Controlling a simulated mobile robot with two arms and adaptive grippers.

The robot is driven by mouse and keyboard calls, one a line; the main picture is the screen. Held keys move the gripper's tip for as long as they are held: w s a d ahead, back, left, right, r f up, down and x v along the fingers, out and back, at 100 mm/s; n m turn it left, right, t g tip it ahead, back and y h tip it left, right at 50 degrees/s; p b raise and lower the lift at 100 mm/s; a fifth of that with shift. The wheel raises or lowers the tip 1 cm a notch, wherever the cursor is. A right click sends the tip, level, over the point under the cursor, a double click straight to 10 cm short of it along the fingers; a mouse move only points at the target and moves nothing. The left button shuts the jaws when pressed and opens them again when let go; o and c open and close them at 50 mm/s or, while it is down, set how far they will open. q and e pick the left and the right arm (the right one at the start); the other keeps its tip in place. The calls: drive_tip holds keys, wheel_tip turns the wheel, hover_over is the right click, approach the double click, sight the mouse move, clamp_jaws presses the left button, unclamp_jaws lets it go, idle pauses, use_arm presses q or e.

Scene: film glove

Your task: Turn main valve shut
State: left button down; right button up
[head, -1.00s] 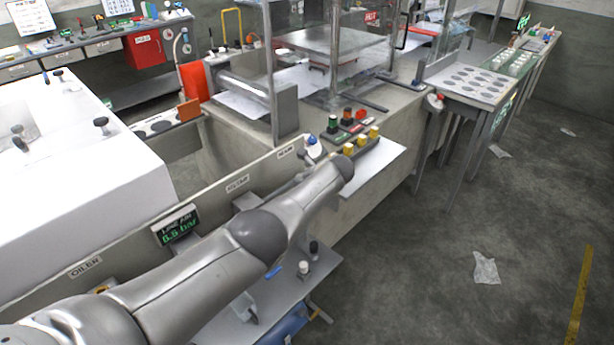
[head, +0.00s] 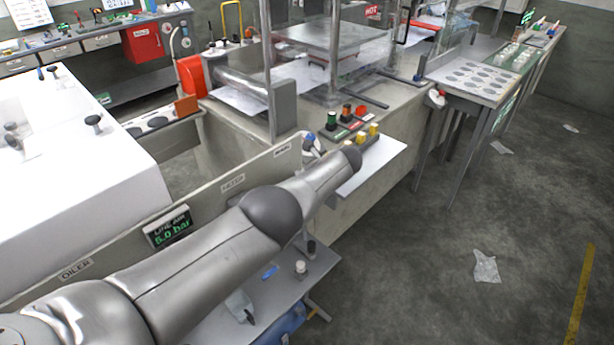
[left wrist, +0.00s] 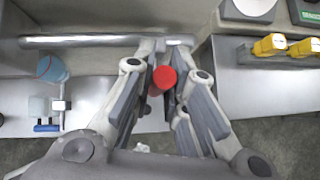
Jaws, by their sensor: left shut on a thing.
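The valve's red handle (left wrist: 164,79) shows in the left wrist view, in front of a grey horizontal pipe (left wrist: 90,41). My left gripper (left wrist: 160,88) has its fingers closed around the red handle, one on each side. In the head view my left arm crosses from the lower left and hides the valve and most of the gripper. A panel (head: 215,195) behind the arm carries small labels, one reading OILER. The display (head: 168,228) on it reads LINE AIR 5.0 bar in green. My right gripper is in neither view.
A control block with yellow knobs (left wrist: 270,45) stands to the right of the gripper. A clear-blue bowl (left wrist: 52,68) hangs from the pipe at left. A grey shelf (head: 285,285) lies below the arm. The floor (head: 420,270) at right is mostly open.

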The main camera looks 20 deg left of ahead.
use_arm(q)
drive_tip(key=shift+f, duration=0.1)
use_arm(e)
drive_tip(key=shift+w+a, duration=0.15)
use_arm(q)
drive_tip(key=c, duration=1.5)
unclamp_jaws()
drive_tip(key=shift+o, duration=0.2)
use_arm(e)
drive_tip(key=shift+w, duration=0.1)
use_arm(q)
drive_tip(key=shift+s+d+r, duration=0.1)
drive_tip(key=shift+d+r, duration=0.35)
drive_tip(key=shift+r, duration=0.1)
drive_tip(key=v, duration=1)
drive_tip(key=shift+s+r, duration=0.25)
drive_tip(key=shift+d, duration=0.1)
